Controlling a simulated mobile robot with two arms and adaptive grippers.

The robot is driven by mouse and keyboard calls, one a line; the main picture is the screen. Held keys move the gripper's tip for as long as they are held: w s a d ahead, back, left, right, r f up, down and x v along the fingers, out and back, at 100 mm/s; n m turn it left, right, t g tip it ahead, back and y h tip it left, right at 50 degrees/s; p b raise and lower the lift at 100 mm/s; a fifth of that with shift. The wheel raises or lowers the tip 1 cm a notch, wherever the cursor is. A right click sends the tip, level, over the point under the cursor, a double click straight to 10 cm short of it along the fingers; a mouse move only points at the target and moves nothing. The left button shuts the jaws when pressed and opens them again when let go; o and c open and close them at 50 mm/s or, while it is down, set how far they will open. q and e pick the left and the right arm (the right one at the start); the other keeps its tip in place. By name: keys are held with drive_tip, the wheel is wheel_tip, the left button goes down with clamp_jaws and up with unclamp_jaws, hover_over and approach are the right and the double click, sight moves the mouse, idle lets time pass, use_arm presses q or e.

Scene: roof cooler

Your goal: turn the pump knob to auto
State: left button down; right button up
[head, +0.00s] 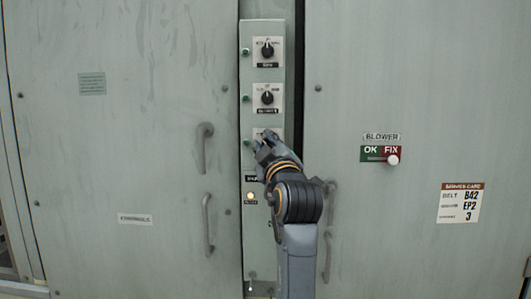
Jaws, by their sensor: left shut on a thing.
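A narrow control panel (246,110) runs down between two large doors. It carries a column of rotary knobs on white plates. The top knob (267,50) and the middle knob (267,97) are black and in plain view; their labels are too small to read surely. My left gripper (262,143) is at the third plate (258,133), shut on the lowest knob there. The fingers hide that knob, its pointer and most of its plate, so its setting cannot be told. My right gripper is not in view.
Green lamps (246,98) line the panel's left edge, and an amber lamp (250,197) glows lower down. Door handles (205,148) stick out left of the panel and others beside my forearm. A blower OK/FIX slider (393,160) and a service card (459,203) are on the right door.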

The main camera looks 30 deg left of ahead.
use_arm(q)
drive_tip(key=shift+f, duration=0.1)
idle(0.4)
drive_tip(key=c, duration=1.1)
unclamp_jaws()
